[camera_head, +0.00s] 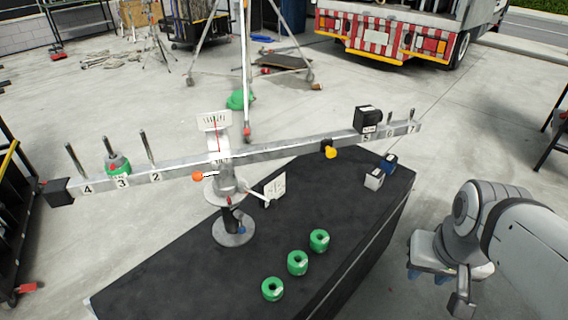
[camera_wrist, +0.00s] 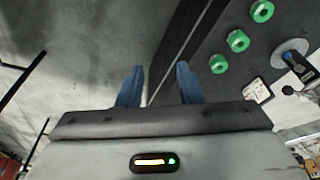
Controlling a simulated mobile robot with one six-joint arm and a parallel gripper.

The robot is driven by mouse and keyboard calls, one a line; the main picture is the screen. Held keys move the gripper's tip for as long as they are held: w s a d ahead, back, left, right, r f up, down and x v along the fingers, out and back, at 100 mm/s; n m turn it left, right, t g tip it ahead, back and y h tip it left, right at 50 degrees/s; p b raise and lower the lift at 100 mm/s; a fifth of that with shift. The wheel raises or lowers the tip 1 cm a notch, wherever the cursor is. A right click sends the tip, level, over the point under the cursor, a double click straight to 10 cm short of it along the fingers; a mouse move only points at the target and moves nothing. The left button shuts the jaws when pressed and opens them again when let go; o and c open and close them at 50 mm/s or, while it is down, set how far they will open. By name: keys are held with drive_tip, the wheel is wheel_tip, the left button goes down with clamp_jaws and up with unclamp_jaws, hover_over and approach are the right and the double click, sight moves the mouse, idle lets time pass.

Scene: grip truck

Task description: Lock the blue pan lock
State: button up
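A balance with a long grey beam (camera_head: 262,153) stands on a black table (camera_head: 165,262). My gripper (camera_head: 428,277) is off the table's right side, well apart from the balance. Its two blue fingers (camera_wrist: 159,88) are apart with nothing between them.
Several green ring weights, one of them a green ring (camera_head: 297,263), lie on the table. A white cube (camera_head: 374,179) and blue cube (camera_head: 388,162) are at its right end. The beam carries a black block (camera_head: 368,119), orange knob (camera_head: 198,177) and yellow knob (camera_head: 330,152).

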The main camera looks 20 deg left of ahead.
drive_tip(key=w+a+f+n+t+b, duration=0.2)
drive_tip(key=w+a+f+b, duration=0.3)
drive_tip(key=w+f, duration=0.3)
drive_tip(key=n+t+y+b, duration=0.4)
drive_tip(key=n+y+b, duration=0.4)
drive_tip(key=y+b, duration=0.35)
approach(241, 222)
drive_tip(key=shift+h, duration=0.35)
drive_tip(key=x, duration=0.7)
drive_tip(key=shift+s+a+r+b, duration=0.1)
drive_tip(key=shift+r+b, duration=0.05)
drive_tip(key=shift+b, duration=0.2)
drive_tip(key=shift+w+a+f, duration=0.2)
drive_tip(key=shift+w+a, duration=0.25)
drive_tip(key=shift+a, duration=0.05)
drive_tip(key=shift+c, duration=0.5)
clamp_jaws()
